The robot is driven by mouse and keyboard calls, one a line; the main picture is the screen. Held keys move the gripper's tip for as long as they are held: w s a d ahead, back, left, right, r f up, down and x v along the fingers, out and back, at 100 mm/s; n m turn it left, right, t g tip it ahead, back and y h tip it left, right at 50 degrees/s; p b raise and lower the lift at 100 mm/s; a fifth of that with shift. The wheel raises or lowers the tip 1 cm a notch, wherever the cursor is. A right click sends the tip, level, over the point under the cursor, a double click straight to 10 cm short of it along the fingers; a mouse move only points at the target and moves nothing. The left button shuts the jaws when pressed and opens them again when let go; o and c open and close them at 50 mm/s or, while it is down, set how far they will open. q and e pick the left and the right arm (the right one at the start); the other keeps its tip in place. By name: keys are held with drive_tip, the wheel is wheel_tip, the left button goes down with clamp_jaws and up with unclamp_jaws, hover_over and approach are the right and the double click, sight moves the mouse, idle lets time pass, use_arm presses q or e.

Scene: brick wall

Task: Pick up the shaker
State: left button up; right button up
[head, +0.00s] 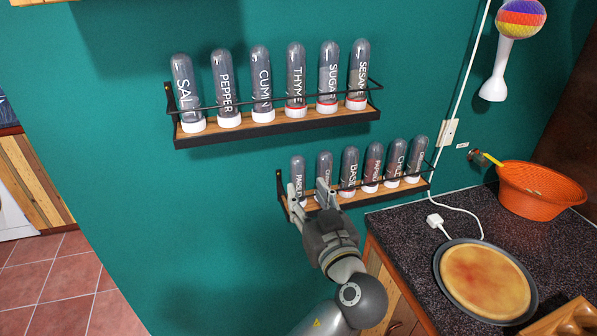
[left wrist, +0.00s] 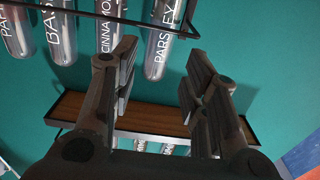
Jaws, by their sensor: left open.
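Clear shakers with white caps at the bottom and name labels stand in a row on the lower wall shelf (head: 355,197). The parsley shaker (head: 298,172) is at the left end, with the cinnamon shaker (head: 324,165) beside it. My left gripper (head: 308,195) is open in front of this end, its fingers partly covering both shakers. In the left wrist view, which looks upside down, the parsley shaker (left wrist: 159,45) lies in line with the gap between the open fingers (left wrist: 160,75). The cinnamon shaker (left wrist: 108,32) is partly behind the left-hand finger. No shaker is held.
An upper shelf (head: 280,128) with several shakers hangs above. Black rails run along the shelves. A speckled counter (head: 405,240) at right holds a round pan (head: 485,280) and an orange basket (head: 540,190). A white cable and plug (head: 435,220) lie near the wall.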

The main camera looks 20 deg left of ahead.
sight(300, 180)
use_arm(q)
drive_tip(key=shift+w+a, duration=0.3)
drive_tip(key=shift+w, duration=0.05)
drive_tip(key=p+x, duration=0.2)
drive_tip(key=x, duration=0.3)
drive_tip(key=shift+w, duration=0.15)
drive_tip(key=shift+w+a+f, duration=0.1)
drive_tip(key=shift+w+a, duration=0.05)
drive_tip(key=shift+w, duration=0.05)
drive_tip(key=shift+s, duration=0.1)
drive_tip(key=shift+c, duration=0.6)
drive_tip(key=c, duration=0.7)
use_arm(e)
drive_tip(key=shift+w+a+r, duration=0.1)
drive_tip(key=shift+w+r, duration=0.3)
drive_tip(key=shift+r, duration=0.15)
drive_tip(key=shift+w+a+r, duration=0.1)
drive_tip(key=shift+w+r, duration=0.25)
drive_tip(key=shift+r, duration=0.2)
